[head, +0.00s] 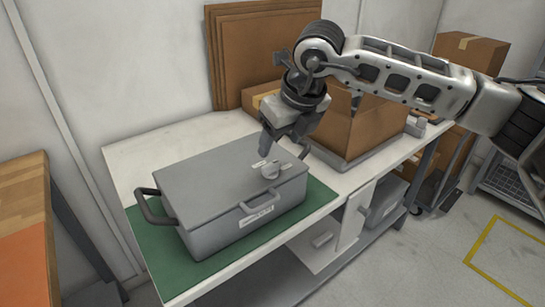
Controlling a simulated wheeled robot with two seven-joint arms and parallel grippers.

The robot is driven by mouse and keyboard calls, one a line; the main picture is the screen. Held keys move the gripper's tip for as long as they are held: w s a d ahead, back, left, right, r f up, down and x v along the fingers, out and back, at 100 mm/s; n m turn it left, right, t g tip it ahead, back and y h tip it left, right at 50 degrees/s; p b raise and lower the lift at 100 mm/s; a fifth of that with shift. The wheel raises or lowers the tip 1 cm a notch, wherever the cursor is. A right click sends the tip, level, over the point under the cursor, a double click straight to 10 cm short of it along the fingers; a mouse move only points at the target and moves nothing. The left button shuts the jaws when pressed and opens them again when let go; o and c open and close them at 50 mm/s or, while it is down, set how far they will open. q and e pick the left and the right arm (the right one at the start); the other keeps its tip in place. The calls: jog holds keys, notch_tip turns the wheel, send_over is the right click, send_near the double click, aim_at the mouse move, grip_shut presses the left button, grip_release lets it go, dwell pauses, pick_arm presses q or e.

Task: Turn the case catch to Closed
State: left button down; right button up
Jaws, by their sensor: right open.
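A grey case (215,190) with its lid down sits on a green mat (155,243) on the white bench. A round light-grey catch (270,171) is on the lid near the front right, with small white labels beside it. The lettering is too small to read, so I cannot tell the catch's setting. My right gripper (284,150) is open and points down just above and behind the catch. I cannot tell whether a finger touches it. My left gripper is not in view.
An open cardboard box (355,130) stands behind the case to the right. Flat cardboard sheets (250,55) lean on the wall. The case has a dark side handle (152,208) and a front handle (260,202). Bare bench (140,157) shows at the back left.

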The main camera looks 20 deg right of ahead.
aim_at(271, 164)
jog(key=x, duration=0.7)
jog(key=shift+w+f+p, duration=0.1)
jog(key=shift+f+p, duration=0.05)
jog(key=shift+p, duration=0.2)
jog(key=c, duration=1)
